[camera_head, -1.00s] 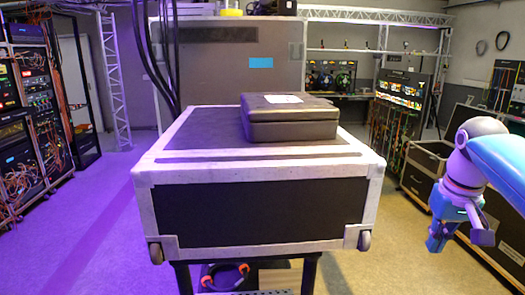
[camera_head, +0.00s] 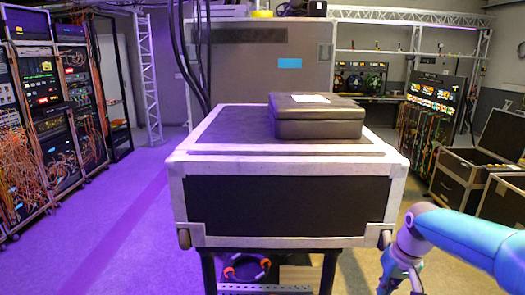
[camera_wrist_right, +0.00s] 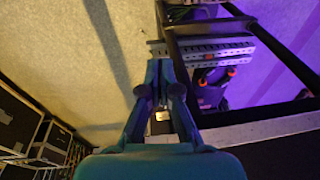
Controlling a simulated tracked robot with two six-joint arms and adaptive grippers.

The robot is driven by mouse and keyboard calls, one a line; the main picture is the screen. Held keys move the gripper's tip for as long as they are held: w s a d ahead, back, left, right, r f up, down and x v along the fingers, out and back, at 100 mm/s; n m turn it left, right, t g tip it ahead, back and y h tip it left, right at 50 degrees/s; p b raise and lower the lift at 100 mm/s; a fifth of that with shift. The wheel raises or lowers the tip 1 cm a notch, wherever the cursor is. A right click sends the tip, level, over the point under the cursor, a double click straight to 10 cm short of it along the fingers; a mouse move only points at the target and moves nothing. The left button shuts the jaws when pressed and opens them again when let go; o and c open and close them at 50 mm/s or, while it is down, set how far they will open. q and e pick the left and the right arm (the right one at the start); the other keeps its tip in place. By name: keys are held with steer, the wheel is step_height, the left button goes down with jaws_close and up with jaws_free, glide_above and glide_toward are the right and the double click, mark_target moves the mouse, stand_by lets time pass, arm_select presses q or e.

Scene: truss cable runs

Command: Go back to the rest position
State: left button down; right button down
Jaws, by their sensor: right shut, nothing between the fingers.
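My right arm comes in at the lower right of the head view, and its gripper (camera_head: 401,281) is low beside the case's right front corner, partly cut off by the bottom edge. In the right wrist view the gripper (camera_wrist_right: 160,72) has its fingers together, with nothing between them. My left arm and gripper are not in view.
A large black flight case (camera_head: 290,205) with pale edges stands in front, with a smaller black case (camera_head: 318,122) on top. A cable with orange ends (camera_head: 246,267) lies below it. Equipment racks (camera_head: 50,120) stand left, open cases (camera_head: 497,150) right. Floor on the left is clear.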

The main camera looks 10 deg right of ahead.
steer(key=s+a+f+n+y, duration=0.1)
steer(key=a+f, duration=0.7)
steer(key=f, duration=0.3)
steer(key=s+a+f+y, duration=0.1)
steer(key=a+f, duration=0.7)
steer(key=f, duration=0.2)
steer(key=s+a+f, duration=0.5)
steer(key=s+a, duration=0.1)
steer(key=s, duration=0.2)
steer(key=s+a+f+g+y, duration=0.1)
steer(key=s+a+f, duration=0.5)
steer(key=s, duration=0.2)
steer(key=shift+a, duration=0.3)
